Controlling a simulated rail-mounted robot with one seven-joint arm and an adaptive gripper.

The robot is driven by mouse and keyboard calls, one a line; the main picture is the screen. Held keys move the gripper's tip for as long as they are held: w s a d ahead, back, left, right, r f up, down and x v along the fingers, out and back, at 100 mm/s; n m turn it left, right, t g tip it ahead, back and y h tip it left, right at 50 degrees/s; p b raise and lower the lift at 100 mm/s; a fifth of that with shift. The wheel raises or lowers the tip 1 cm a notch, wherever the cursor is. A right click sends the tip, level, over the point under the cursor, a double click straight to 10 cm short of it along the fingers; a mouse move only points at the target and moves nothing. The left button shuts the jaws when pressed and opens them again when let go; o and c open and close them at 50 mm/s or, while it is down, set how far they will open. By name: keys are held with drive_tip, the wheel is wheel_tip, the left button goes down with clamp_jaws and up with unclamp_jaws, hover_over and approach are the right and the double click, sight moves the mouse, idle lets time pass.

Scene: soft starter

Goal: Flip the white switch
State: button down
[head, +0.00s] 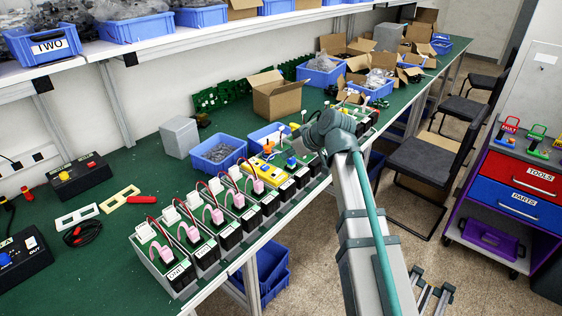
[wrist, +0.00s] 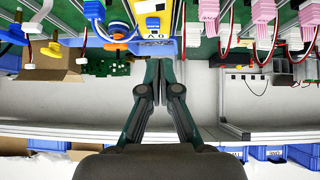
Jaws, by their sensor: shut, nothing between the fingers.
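A yellow device (head: 262,168) stands in the row of units on the green bench in the head view. In the wrist view the yellow device (wrist: 150,8) is upside down at the top centre, with a small white part (wrist: 152,22) on its face; I cannot tell for sure that this is the white switch. My gripper (wrist: 158,58) is shut and empty, its tips just below the device's near end in the picture. I cannot tell whether they touch it. In the head view my arm hides most of the gripper.
A blue knob (wrist: 117,25) sits left of the yellow device in the wrist view. Units with pink and white connectors (head: 180,235) line the bench's front edge. A blue bin (head: 218,152) and an open carton (head: 275,98) stand behind. A shelf (head: 130,42) runs above the bench.

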drive_tip(key=shift+v, duration=1.8)
drive_tip(key=shift+s+a, duration=0.1)
